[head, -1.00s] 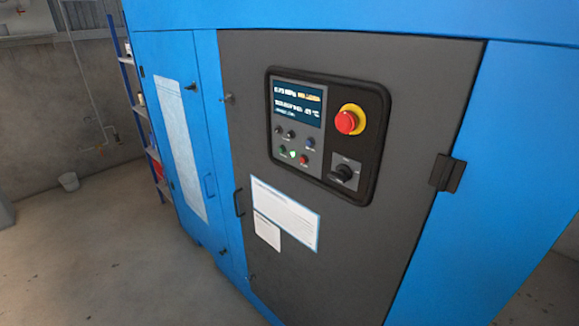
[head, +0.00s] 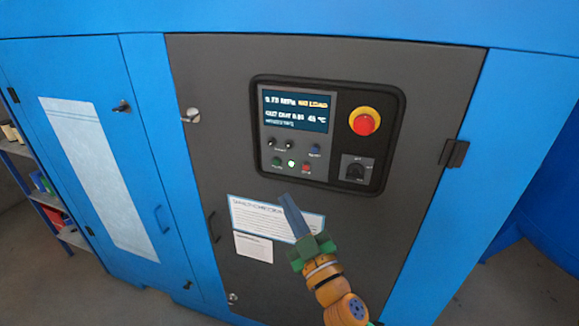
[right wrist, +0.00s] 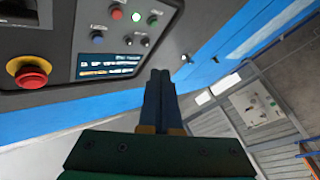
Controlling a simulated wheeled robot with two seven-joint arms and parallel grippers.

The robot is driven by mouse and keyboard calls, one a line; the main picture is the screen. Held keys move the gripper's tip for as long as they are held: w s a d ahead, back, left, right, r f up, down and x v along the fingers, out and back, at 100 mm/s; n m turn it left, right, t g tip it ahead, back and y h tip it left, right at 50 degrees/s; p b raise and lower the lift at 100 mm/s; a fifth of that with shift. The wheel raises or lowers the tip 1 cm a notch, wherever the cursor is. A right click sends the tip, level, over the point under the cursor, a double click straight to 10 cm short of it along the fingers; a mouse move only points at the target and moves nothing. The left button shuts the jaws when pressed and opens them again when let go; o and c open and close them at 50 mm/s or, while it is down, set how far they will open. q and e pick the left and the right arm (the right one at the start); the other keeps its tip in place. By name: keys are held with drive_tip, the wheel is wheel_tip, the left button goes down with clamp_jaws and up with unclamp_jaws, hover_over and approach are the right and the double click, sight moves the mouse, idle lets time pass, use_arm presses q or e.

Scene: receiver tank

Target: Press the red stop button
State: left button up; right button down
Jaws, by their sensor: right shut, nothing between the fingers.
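A small round red button (head: 306,168) sits at the lower right of the button cluster on the control panel, beside a lit green one; it also shows in the right wrist view (right wrist: 117,14). A large red mushroom button (head: 364,124) on a yellow collar is at the panel's upper right, and in the right wrist view (right wrist: 32,77) it is at the left. The labels are too small to read. My right gripper (head: 284,197) is shut and empty, its tips below the panel in the head view, apart from the buttons. My left gripper is not in view.
The panel (head: 396,120) is set in a dark door of a blue cabinet. White label sheets (head: 253,247) are below. A shelf (head: 50,200) stands at the far left.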

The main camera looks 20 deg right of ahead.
sight(305, 182)
drive_tip(key=shift+w+d+b, duration=0.3)
drive_tip(key=shift+w+d, duration=0.65)
drive_tip(key=shift+w, duration=0.25)
drive_tip(key=shift+w+d+b, duration=0.35)
drive_tip(key=shift+w+d, duration=0.65)
drive_tip(key=shift+w, duration=0.2)
drive_tip(key=shift+w+d+b, duration=0.3)
drive_tip(key=shift+w+d, duration=0.65)
drive_tip(key=shift+w, duration=0.25)
drive_tip(key=shift+w+d, duration=0.25)
drive_tip(key=shift+w, duration=0.1)
drive_tip(key=shift+w+d+r+b, duration=0.1)
drive_tip(key=shift+w+d+b, duration=0.15)
drive_tip(key=shift+w+b, duration=0.05)
idle(0.5)
drive_tip(key=shift+s+a+p, duration=0.35)
drive_tip(key=shift+s+a, duration=0.15)
drive_tip(key=shift+s, duration=0.2)
